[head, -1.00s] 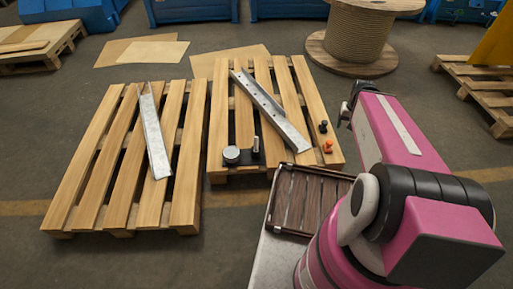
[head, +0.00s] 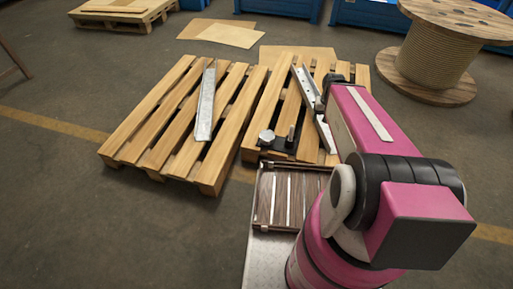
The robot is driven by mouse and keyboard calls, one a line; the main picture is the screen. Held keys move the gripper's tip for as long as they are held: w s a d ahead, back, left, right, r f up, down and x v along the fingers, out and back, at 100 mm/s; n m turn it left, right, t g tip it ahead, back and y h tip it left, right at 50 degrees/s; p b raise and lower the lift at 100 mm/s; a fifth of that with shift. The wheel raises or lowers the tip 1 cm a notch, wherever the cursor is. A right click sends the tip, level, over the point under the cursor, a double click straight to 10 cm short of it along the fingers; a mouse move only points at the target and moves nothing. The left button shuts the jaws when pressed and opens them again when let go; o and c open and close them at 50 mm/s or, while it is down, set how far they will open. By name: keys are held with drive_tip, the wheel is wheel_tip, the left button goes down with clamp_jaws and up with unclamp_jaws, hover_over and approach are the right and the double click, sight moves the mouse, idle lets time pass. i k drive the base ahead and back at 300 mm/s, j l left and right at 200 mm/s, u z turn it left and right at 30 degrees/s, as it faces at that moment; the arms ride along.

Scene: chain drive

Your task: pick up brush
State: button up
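I cannot make out a brush in the head view. On the right pallet (head: 253,140) sit a black base with a round silver disc (head: 267,137) and an upright metal pin (head: 290,134). A long metal angle bar (head: 306,88) lies there too, partly hidden by my pink arm. My gripper (head: 331,84) is the dark end of the arm, over the right pallet in the picture. Its fingers are too small and hidden to tell open from shut. No held object is visible.
A left pallet (head: 136,130) bears another metal bar (head: 205,105). A brown slatted tray (head: 262,205) sits beside my arm on a light metal surface. A cable spool (head: 430,65) stands back right. Cardboard sheets (head: 232,36) lie behind the pallets. Floor at left is clear.

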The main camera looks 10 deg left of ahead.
sight(292, 127)
drive_tip(key=u, duration=0.4)
drive_tip(key=k+j, duration=0.1)
drive_tip(key=k, duration=1)
drive_tip(key=i+j+z, duration=0.1)
drive_tip(key=j+z, duration=0.95)
drive_tip(key=i+j+z, duration=0.2)
drive_tip(key=j, duration=0.45)
